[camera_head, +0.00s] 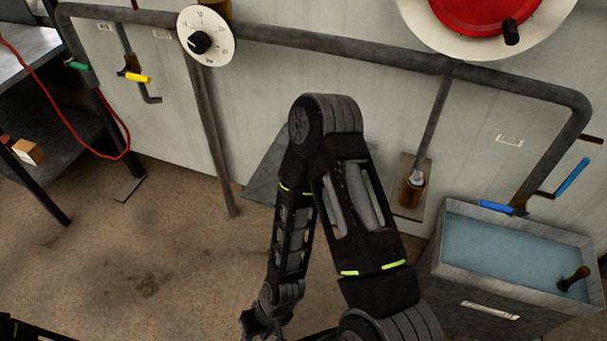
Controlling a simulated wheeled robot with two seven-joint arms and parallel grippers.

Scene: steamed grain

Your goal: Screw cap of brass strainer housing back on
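A brass-coloured cylindrical fitting (411,194), which looks like the strainer housing, sits in front of a small brown plate at the lower end of a thin pipe on the wall. A grey piece shows at its top; I cannot tell whether this is a cap or the pipe end. A brown knobbed piece (573,279) leans in the water tank at right; I cannot tell whether it is the cap. My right arm is folded in the middle of the view, its wrist low, and the gripper's fingers are not clearly visible. Only a bit of my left arm shows at bottom left.
A grey tank of water (481,282) stands at lower right, near blue-handled valves (571,175). A dial (206,36) and a red wheel (478,12) are above. A dark shelf (70,130) with a small box stands left. The floor at lower left is clear.

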